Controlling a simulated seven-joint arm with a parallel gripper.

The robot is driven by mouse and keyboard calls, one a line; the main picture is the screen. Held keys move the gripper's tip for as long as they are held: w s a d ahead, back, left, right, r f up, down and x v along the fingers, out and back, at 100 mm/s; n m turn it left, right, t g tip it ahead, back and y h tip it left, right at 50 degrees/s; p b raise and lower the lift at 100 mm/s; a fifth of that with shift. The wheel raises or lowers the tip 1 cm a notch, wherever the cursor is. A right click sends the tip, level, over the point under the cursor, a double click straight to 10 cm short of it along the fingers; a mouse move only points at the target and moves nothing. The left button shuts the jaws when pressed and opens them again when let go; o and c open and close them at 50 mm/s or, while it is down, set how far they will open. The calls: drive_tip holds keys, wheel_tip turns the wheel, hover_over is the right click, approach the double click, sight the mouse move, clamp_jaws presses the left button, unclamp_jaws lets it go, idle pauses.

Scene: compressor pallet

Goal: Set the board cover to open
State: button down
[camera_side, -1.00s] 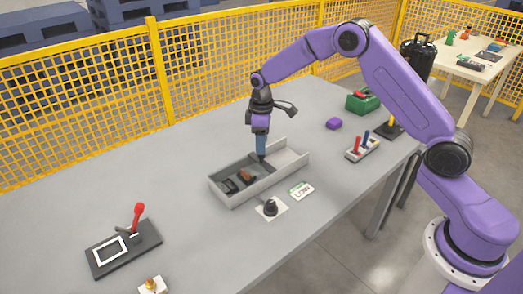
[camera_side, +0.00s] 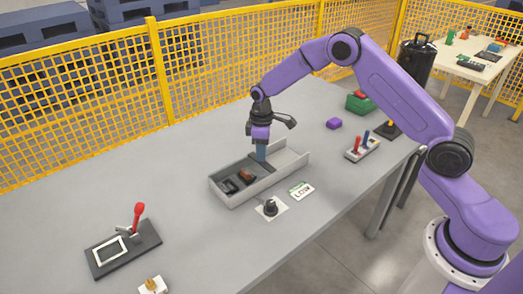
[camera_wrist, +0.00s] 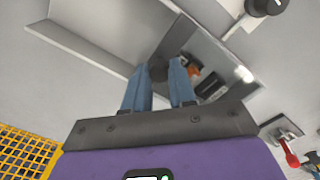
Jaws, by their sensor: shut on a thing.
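A long grey tray (camera_side: 266,186) lies on the table in the side view. Its left half has a dark, glassy-looking board cover (camera_wrist: 208,50) with an orange-brown part and black parts showing at it; its right half is a bare light channel. A dark knob (camera_wrist: 158,70) stands near the cover's edge toward the bare channel. My gripper (camera_side: 261,158) points down into the tray, its blue fingers shut on this knob. The fingers also show in the wrist view (camera_wrist: 172,72). The knob is hidden behind the fingers in the side view.
A black rotary knob on a white plate (camera_side: 270,207) and a "LOW" card (camera_side: 301,189) lie in front of the tray. A red lever on a dark base (camera_side: 137,215) is at left.

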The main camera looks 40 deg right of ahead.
drive_tip(key=d, duration=1.5)
drive_tip(key=shift+d, duration=0.35)
drive_tip(key=c, duration=0.9)
unclamp_jaws()
drive_tip(key=shift+d, duration=0.1)
drive_tip(key=shift+a, duration=0.2)
wheel_tip(320, 180, up, 18)
drive_tip(key=shift+f, duration=0.25)
